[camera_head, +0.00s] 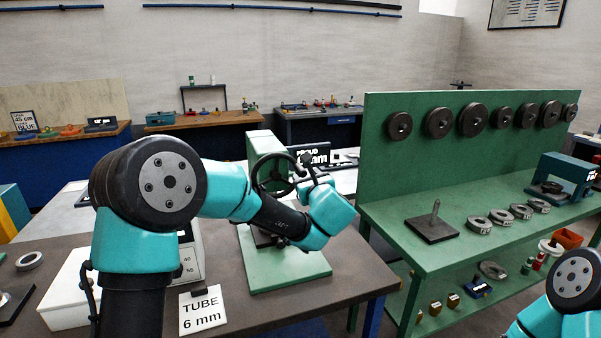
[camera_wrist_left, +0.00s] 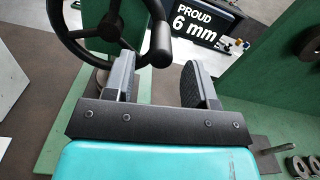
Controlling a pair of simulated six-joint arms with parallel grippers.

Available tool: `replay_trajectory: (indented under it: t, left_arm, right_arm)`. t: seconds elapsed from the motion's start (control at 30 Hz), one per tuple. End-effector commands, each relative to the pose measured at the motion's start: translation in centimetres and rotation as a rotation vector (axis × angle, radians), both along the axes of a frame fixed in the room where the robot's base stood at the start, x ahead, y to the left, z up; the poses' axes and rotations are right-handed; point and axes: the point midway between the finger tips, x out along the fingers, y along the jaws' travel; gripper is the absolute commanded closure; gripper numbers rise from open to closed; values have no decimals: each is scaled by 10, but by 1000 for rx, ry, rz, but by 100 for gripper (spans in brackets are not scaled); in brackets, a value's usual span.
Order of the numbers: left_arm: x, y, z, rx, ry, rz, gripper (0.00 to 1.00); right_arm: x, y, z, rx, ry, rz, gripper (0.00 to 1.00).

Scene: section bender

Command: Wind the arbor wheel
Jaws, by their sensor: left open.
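The arbor wheel (camera_head: 257,172) is a black spoked handwheel on the green section bender (camera_head: 264,146). In the left wrist view, part of the wheel (camera_wrist_left: 62,35) fills the upper left, with its black handle (camera_wrist_left: 160,38) sticking out toward the camera. My left gripper (camera_wrist_left: 163,75) is open, its two grey fingers apart. The handle's end shows just beyond the gap, closer to the left finger; whether they touch I cannot tell. In the head view my left gripper (camera_head: 314,172) is beside the wheel's right side, partly hidden by its own wrist. My right gripper is out of the picture.
A "TUBE 6 mm" card (camera_head: 202,311) lies on the brown table's (camera_head: 352,275) front. A black "PROUD 6 mm" sign (camera_wrist_left: 205,22) stands behind the wheel. A green rack (camera_head: 462,150) with several dark discs and rings stands to the right.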

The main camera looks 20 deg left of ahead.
Motion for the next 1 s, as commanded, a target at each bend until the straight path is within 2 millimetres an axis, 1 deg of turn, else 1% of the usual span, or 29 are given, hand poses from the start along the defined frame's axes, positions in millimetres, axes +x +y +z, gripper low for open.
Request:
replay_trajectory:
  t: [0.03, 0.1, 0.3, 0.43, 0.7, 0.77, 1.0]
  left_arm:
    - [8, 6, -1, -1, 1, 2, 49]
    - [17, 12, -1, 0, 0, 1, 49]
    - [38, 25, -1, 0, 1, 0, 49]
    - [43, 29, 0, 1, 0, -1, 49]
    - [44, 29, 0, 1, 0, -1, 49]
    - [44, 29, 0, 0, 0, -1, 54]
    - [44, 29, 0, 0, 0, -1, 77]
  right_arm:
    - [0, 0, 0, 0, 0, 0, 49]
    - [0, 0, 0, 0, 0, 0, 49]
    - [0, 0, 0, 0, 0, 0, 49]
    - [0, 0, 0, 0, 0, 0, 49]
    - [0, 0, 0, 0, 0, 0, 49]
    - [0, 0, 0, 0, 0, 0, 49]
    - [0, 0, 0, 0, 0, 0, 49]
